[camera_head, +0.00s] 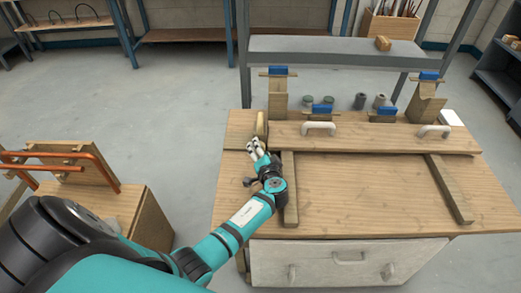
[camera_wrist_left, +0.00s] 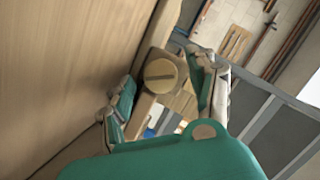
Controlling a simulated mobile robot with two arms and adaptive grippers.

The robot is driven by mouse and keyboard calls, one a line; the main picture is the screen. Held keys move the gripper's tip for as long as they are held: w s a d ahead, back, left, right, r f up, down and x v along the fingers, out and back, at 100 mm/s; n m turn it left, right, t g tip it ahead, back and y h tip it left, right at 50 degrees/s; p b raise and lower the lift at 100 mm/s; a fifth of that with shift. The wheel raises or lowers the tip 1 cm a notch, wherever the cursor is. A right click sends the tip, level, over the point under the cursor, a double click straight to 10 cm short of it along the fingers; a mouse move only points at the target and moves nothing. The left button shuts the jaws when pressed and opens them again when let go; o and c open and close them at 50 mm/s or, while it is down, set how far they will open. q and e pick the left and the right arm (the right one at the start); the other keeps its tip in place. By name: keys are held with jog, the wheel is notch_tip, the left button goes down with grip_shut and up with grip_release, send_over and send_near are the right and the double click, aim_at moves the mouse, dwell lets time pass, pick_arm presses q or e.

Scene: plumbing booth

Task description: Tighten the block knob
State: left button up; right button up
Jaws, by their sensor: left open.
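The block knob (camera_wrist_left: 162,75) is a round wooden knob with a slot across its face, on a wooden block, seen in the left wrist view. In the head view a small upright wooden piece (camera_head: 261,125) at the workbench's left side is probably the same block; its slotted face is not visible there. My left gripper (camera_head: 254,147) is just in front of it. In the left wrist view my left gripper (camera_wrist_left: 166,90) is open, one finger on each side of the knob in the picture. I cannot tell whether either finger touches it. My right gripper is not in view.
The wooden workbench (camera_head: 350,200) carries a long board with two white handles (camera_head: 319,128), wooden blocks with blue tops (camera_head: 278,71) and several small cylinders (camera_head: 360,101). A stand with copper pipes (camera_head: 65,160) is at the left. The bench's middle is mostly clear.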

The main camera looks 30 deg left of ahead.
pick_arm(q)
jog(key=shift+w+a, duration=0.2)
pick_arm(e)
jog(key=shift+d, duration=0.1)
